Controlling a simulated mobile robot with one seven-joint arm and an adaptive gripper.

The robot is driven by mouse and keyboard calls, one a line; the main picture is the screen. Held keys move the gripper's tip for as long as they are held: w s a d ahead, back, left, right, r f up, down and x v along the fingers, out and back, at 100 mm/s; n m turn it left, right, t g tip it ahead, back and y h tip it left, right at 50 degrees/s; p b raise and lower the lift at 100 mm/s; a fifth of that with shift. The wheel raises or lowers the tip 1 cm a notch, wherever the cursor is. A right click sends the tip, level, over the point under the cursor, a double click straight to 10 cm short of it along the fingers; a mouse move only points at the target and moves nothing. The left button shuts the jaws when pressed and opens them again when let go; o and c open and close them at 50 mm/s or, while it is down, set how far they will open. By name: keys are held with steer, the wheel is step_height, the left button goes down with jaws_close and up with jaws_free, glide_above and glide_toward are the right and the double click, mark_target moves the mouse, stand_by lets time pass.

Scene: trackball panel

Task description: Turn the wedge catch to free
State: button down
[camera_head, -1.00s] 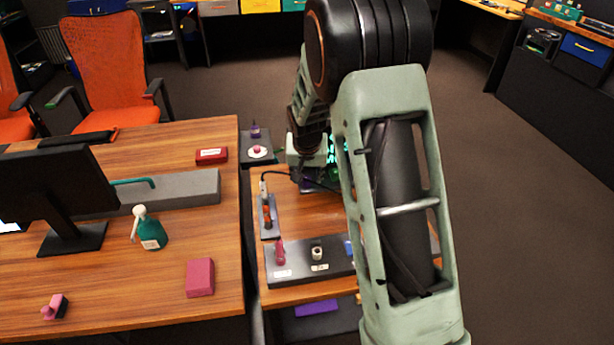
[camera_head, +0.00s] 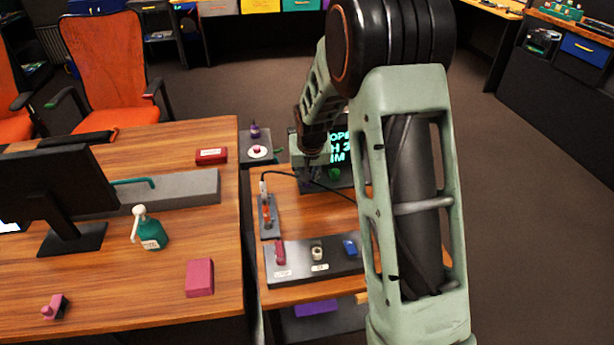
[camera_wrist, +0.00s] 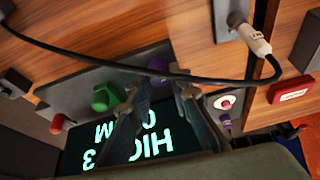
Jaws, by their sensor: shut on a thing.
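My gripper (camera_wrist: 163,92) reaches down over a dark panel (camera_wrist: 70,93) in front of a lit screen (camera_wrist: 110,152). Its two fingers are shut on a rounded purple piece (camera_wrist: 158,66), partly hidden between the tips. A green knob (camera_wrist: 105,97) stands on the panel just left of the fingers in the wrist view. In the head view my gripper (camera_head: 313,178) is at the panel and hides the purple piece; the green knob (camera_head: 334,174) shows beside it. I cannot tell by shape which piece is the wedge catch.
A black cable (camera_wrist: 150,73) arches across near the fingers to a white plug (camera_wrist: 250,38). A lower panel (camera_head: 300,266) carries a pink piece (camera_head: 280,252), a white knob (camera_head: 317,253) and a blue piece (camera_head: 350,248). Bare wood (camera_head: 310,215) lies between the panels.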

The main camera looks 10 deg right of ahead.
steer(key=n, duration=0.1)
steer(key=n+y, duration=0.1)
steer(key=n, duration=0.2)
steer(key=shift+d+y+p, duration=0.25)
steer(key=shift+y+p, duration=0.15)
steer(key=n+y+p, duration=0.1)
steer(key=n, duration=0.3)
steer(key=shift+w+r+g, duration=0.1)
steer(key=shift+g, duration=0.3)
steer(key=n, duration=0.2)
steer(key=n+g+y+p, duration=0.1)
steer(key=n, duration=0.1)
steer(key=shift+w+y, duration=0.1)
steer(key=shift+y, duration=0.2)
steer(key=shift+d+n+g+p, duration=0.1)
steer(key=shift+n+g+p, duration=0.55)
steer(key=shift+n, duration=1.55)
steer(key=shift+g, duration=0.35)
steer(key=c, duration=1.8)
jaws_free()
steer(key=shift+o, duration=0.2)
